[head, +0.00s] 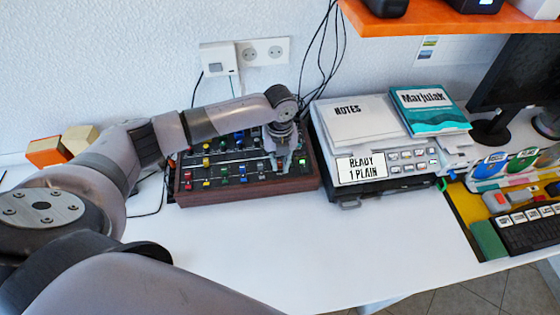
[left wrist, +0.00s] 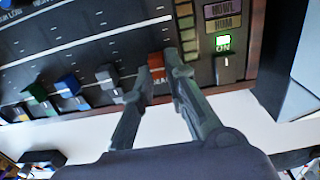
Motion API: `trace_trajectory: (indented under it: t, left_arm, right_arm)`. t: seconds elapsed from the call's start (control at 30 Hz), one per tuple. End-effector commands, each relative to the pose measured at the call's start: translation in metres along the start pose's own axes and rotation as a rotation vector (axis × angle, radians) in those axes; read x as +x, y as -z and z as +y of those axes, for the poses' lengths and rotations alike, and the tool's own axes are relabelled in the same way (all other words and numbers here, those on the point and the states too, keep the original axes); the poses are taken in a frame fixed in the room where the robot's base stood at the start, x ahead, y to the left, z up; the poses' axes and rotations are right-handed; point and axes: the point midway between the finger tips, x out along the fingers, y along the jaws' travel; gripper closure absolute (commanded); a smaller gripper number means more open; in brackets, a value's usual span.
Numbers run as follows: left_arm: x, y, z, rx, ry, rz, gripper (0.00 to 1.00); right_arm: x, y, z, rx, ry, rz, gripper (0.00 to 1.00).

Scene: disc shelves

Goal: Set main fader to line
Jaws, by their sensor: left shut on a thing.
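The mixing console (head: 246,191) has a dark panel in a wooden frame and sits on the white table. My left gripper (head: 289,162) reaches down over its right end. In the left wrist view, the main fader's orange-red cap (left wrist: 156,65) sits between the two fingers of my left gripper (left wrist: 157,68), which are shut on it. A white line (left wrist: 100,40) runs across the panel. The cap is on the near side of this line, apart from it. In the head view, the gripper hides the main fader. My right gripper is out of view.
Other fader caps, blue (left wrist: 68,86) and grey (left wrist: 104,74), stand left of the main fader. A switch (left wrist: 226,68) with a green light is to its right. A printer (head: 362,172) with papers stands just right of the console. The table front is clear.

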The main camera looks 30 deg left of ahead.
Motion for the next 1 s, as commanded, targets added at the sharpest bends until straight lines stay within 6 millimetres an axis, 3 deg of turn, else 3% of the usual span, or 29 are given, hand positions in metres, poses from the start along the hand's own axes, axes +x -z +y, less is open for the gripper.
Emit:
trace_trajectory:
  t: [0.6,0.83,1.0]
  left_arm:
    - [0.0,-0.001,0.0,-0.002,0.0,0.0,1.0]
    - [0.001,-0.032,-0.001,-0.005,0.0,0.0,1.0]
    - [-0.001,-0.041,0.0,-0.004,0.001,0.001,1.0]
  right_arm:
    - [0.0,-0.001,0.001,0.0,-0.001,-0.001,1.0]
    - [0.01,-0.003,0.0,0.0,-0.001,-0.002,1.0]
    - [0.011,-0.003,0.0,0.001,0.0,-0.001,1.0]
